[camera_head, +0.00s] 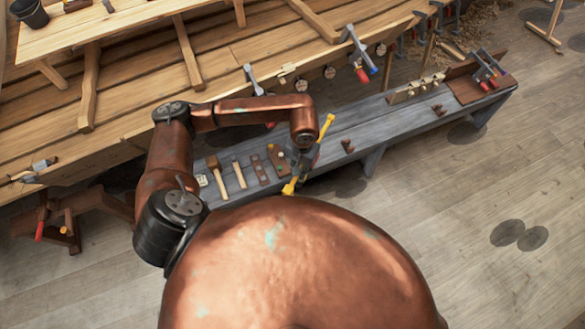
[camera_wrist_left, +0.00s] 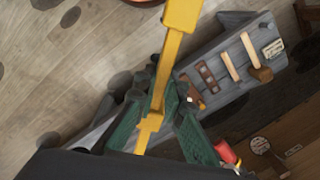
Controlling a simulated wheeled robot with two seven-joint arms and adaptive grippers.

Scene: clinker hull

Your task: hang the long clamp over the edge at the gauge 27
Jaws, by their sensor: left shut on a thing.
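A long yellow clamp (camera_head: 325,127) is held tilted above the grey bench in the head view. Its yellow bar also shows in the left wrist view (camera_wrist_left: 170,60), running up between the green finger pads. My left gripper (camera_head: 304,162) is shut on this bar; its fingers (camera_wrist_left: 157,108) lie on both sides of it. Round gauges sit along the plank edge of the hull: one (camera_head: 301,84), a second (camera_head: 329,72) and a third (camera_head: 380,49). Their numbers are too small to read, so I cannot tell which is 27. My right gripper is not in view.
Clamps with red handles hang on the hull edge (camera_head: 253,80), and another (camera_head: 357,52) hangs farther right. A dark red board with clamps (camera_head: 470,85) is at the bench's far end.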

